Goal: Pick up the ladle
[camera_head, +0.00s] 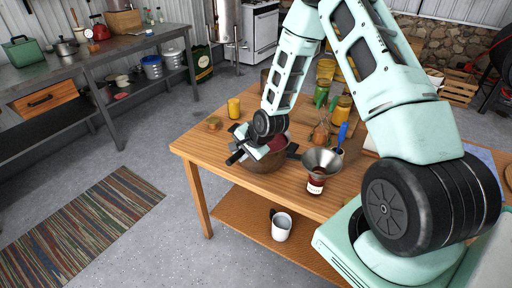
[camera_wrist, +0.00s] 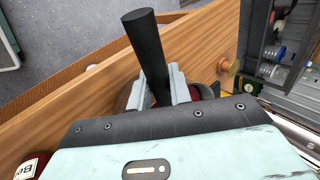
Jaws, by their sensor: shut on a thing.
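The ladle shows as a thick black handle (camera_wrist: 148,48) in the wrist view, rising between my two fingers. My gripper (camera_wrist: 160,88) is shut on this handle. In the head view my gripper (camera_head: 250,151) is low over the brown pot (camera_head: 268,165) on the wooden table. The ladle's bowl is hidden by my gripper and the pot, so I cannot tell whether it is inside the pot.
A white mug (camera_head: 281,227) is on the lower shelf.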

